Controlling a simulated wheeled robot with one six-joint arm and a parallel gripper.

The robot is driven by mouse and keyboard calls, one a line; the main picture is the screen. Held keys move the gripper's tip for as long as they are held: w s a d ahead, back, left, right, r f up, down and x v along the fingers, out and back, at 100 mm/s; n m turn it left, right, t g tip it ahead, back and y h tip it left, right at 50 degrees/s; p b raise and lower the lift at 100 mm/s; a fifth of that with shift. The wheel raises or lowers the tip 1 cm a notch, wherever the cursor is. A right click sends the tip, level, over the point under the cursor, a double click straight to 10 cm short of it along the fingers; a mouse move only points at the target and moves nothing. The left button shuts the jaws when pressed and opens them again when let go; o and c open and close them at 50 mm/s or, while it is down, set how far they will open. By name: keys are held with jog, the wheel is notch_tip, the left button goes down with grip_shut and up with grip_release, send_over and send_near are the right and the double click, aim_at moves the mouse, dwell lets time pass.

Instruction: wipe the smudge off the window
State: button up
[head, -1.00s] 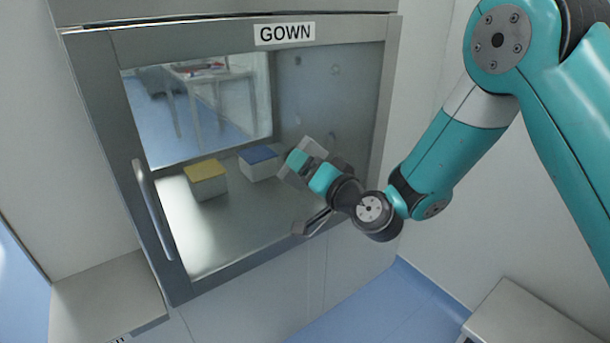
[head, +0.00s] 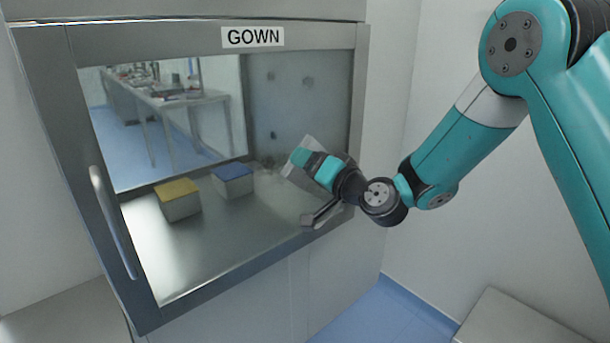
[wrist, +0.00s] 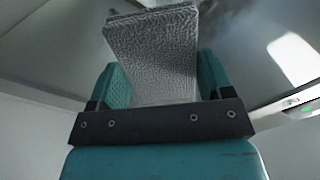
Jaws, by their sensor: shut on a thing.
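The window (head: 215,235) is a framed glass pane in a steel hatch marked GOWN. A faint whitish hazy patch, likely the smudge (head: 268,186), shows on its lower right part, just left of my gripper. My gripper (head: 316,166) is shut on a grey textured cloth or pad (wrist: 155,50), which sticks out past both teal fingers in the wrist view. In the head view the pad (head: 294,179) is partly hidden by the fingers. It is in front of the glass near the right frame; I cannot tell whether it touches.
A yellow-topped box (head: 178,200) and a blue-topped box (head: 232,180) sit behind the glass. A vertical handle (head: 112,222) stands out at the left of the frame. A grey bench (head: 510,320) is at lower right. Floor between is clear.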

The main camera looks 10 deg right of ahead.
aim_at(257, 178)
jog(key=shift+s+a+r+p, duration=0.1)
jog(key=shift+s+a+p, duration=0.4)
jog(key=shift+a, duration=0.35)
jog(key=shift+s+a+p, duration=0.25)
jog(key=shift+s+a, duration=0.35)
jog(key=shift+a, duration=0.2)
jog(key=shift+s+a+r+p, duration=0.1)
jog(key=shift+s+a+p, duration=0.4)
jog(key=shift+a, duration=0.35)
jog(key=shift+s+a+f+p, duration=0.15)
jog(key=shift+s+a+p, duration=0.3)
jog(key=shift+s+a, duration=0.15)
jog(key=s+a+p, duration=0.1)
jog(key=a+p, duration=0.1)
jog(key=p, duration=0.1)
jog(key=shift+s+a, duration=0.1)
jog(key=shift+s, duration=0.05)
jog(key=shift+s+a+p, duration=0.3)
jog(key=shift+a+p, duration=0.1)
jog(key=shift+p, duration=0.1)
jog(key=shift+f, duration=0.1)
